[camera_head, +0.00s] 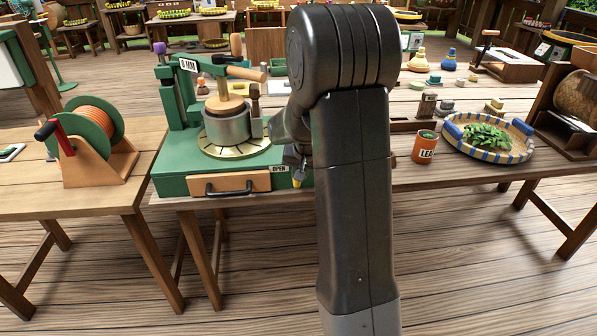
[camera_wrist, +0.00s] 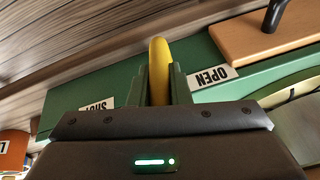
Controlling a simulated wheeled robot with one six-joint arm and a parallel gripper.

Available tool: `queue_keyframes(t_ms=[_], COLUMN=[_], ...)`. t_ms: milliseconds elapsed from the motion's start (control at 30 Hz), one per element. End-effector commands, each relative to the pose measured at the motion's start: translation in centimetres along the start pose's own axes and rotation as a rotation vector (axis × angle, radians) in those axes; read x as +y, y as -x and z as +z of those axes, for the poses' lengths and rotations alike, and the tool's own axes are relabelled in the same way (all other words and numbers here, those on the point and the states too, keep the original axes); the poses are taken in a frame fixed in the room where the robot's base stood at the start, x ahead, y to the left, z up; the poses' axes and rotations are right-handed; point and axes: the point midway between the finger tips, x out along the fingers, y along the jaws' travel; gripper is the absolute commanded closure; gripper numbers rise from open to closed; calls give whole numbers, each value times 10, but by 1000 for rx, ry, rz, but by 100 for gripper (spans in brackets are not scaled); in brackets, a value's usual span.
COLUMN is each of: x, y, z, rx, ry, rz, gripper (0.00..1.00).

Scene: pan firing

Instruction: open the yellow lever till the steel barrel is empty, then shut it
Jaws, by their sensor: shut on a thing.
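The steel barrel (camera_head: 227,126) stands on a round brass-coloured plate on the green machine (camera_head: 190,160), with a wooden disc (camera_head: 224,104) at its top. Its inside is hidden. The yellow lever (camera_head: 297,183) shows at the machine's front right corner, just right of the OPEN label (camera_head: 278,169). In the wrist view the yellow lever (camera_wrist: 159,70) stands between the two fingers of my gripper (camera_wrist: 159,85), which is shut on it. There the lever lies between the OPEN label (camera_wrist: 212,77) and the SHUT label (camera_wrist: 97,107), nearer OPEN.
A wooden drawer (camera_head: 230,183) with a dark handle is at the machine's front. An orange can (camera_head: 425,147) and a striped tray of leaves (camera_head: 450,144) stand to the right. A hose reel (camera_head: 95,135) is on the left table. My arm hides the table's middle.

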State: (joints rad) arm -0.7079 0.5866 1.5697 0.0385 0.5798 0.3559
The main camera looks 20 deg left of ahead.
Motion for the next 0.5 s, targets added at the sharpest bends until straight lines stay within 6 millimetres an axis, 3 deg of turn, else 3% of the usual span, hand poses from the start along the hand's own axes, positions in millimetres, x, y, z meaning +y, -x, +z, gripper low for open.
queue_keyframes(t_ms=[500], x=[21], y=[-10], z=[-2], rx=[-61], ry=[-140], rz=[-320], gripper=[100])
